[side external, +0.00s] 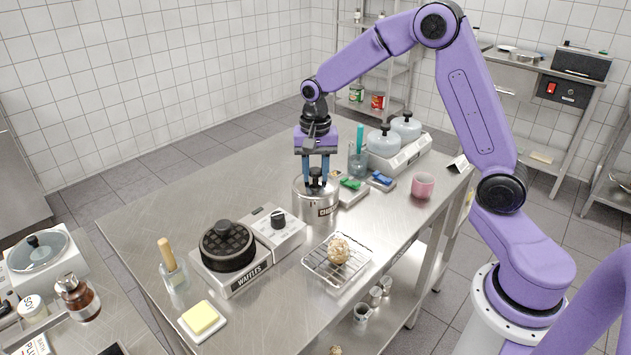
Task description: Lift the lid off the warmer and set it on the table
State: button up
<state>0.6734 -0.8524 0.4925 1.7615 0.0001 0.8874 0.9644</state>
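The warmer (318,207) is a round steel pot with dark lettering, partly readable as "CHEE", near the middle of the table (190,195). Its steel lid (300,186) lies on top, with a black knob (316,175). My gripper (316,179) points straight down over the lid. Its two blue fingers stand apart, one on each side of the knob. Whether they press on the knob or leave a small gap is too small to tell. The lid looks level on the pot, with no clear gap under it.
A waffle iron (228,247) stands at front left, a wire rack (320,270) with a round item at front right. Small trays (349,192), a pink cup (423,186) and a twin-lidded unit (396,158) stand right and behind. The table's left part is clear.

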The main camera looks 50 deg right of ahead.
jog(key=shift+c, duration=1.3)
jog(key=shift+r, duration=0.15)
